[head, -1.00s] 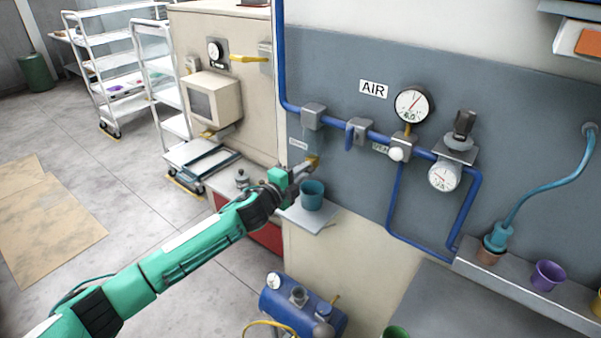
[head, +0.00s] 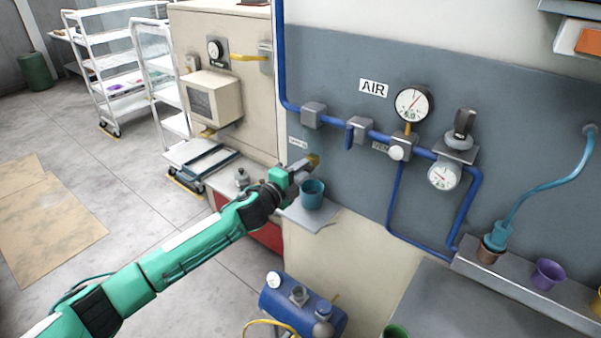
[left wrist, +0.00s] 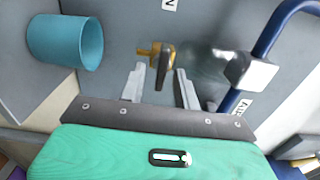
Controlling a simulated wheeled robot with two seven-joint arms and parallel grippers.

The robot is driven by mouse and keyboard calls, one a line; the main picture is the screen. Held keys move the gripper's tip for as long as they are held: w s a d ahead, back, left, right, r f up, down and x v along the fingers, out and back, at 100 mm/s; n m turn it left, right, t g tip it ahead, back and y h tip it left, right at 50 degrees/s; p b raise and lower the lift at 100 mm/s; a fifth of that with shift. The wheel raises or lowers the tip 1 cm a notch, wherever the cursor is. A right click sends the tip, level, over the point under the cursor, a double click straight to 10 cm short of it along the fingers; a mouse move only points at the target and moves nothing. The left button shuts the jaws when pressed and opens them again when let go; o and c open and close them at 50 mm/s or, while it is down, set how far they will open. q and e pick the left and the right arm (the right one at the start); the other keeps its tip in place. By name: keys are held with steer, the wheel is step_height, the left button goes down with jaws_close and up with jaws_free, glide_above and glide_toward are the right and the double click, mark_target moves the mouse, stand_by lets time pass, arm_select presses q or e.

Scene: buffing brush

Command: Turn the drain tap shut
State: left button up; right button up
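The drain tap (head: 313,160) is a small brass-coloured fitting with a lever, at the lower end of a clear bowl on the wall panel. In the left wrist view the tap (left wrist: 155,52) shows a yellow stem and a darker lever pointing toward my gripper. My left gripper (left wrist: 160,70) is open, with one finger on each side of the lever's end. A gap shows beside the lever; I cannot tell whether either finger touches it. In the head view the left gripper (head: 303,173) partly covers the area just below the tap. My right gripper is not in view.
A teal cup (head: 312,195) stands on a small shelf (head: 322,222) close beside the left gripper; it also shows in the left wrist view (left wrist: 65,42). Blue air pipe (head: 375,135) with gauges runs along the panel. A blue tank (head: 300,308) sits low down.

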arm_select(q)
steer(key=b+v, duration=0.3)
steer(key=v, duration=1)
steer(key=shift+s+a, duration=0.25)
steer(key=shift+s, duration=0.1)
